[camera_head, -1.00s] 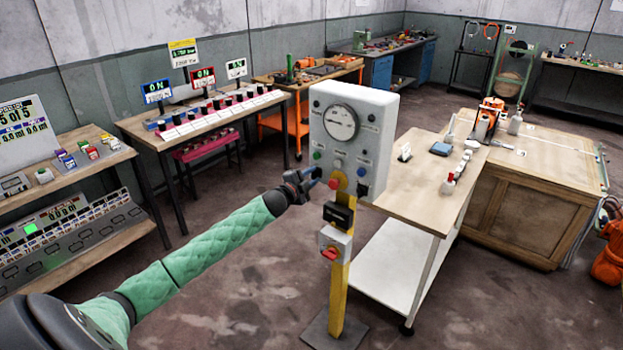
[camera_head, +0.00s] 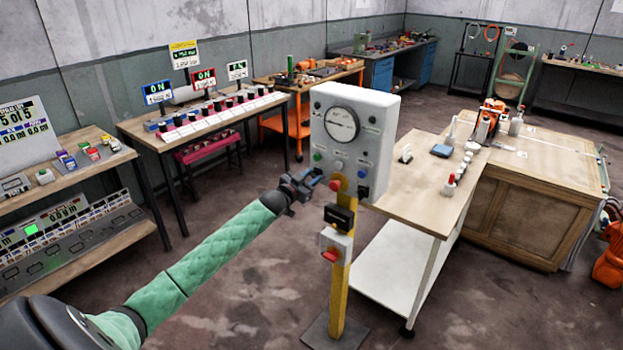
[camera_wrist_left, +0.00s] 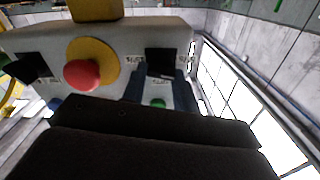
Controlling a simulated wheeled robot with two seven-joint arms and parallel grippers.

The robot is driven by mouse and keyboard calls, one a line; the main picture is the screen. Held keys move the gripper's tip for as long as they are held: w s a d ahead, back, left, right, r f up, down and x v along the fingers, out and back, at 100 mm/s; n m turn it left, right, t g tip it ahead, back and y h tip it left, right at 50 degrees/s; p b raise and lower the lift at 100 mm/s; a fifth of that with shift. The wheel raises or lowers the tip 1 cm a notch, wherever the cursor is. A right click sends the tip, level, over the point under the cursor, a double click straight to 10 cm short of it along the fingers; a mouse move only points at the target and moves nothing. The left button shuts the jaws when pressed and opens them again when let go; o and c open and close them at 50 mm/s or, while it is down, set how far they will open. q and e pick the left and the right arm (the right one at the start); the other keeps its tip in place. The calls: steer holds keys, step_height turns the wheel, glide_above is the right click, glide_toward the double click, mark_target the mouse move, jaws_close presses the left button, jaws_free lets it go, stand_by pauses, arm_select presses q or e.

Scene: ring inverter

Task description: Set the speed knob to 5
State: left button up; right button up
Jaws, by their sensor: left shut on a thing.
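A white control box (camera_head: 345,110) with a round dial (camera_head: 342,124) stands on a yellow post (camera_head: 341,290). My left gripper (camera_head: 317,180) is at the box's lower left corner in the head view. In the left wrist view, its two dark fingers (camera_wrist_left: 160,88) stand on either side of a black knob (camera_wrist_left: 162,62), shut on it. This knob sits beside a red mushroom button (camera_wrist_left: 82,75) on a yellow disc. A second black knob (camera_wrist_left: 30,67) is on the button's other side. The labels are too small to read, and the held knob's setting cannot be told. My right gripper is not in view.
A black box (camera_head: 338,217) and a switch box with a red button (camera_head: 331,255) are on the post below. A wooden-topped table (camera_head: 425,200) stands close on the right. Benches with instruments line the left and back. Floor left of the post is open.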

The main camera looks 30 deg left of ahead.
arm_select(q)
steer(key=shift+f+n, duration=0.15)
steer(key=shift+n, duration=0.75)
steer(key=shift+a+n, duration=0.1)
steer(key=shift+n, duration=1.3)
steer(key=o, duration=1)
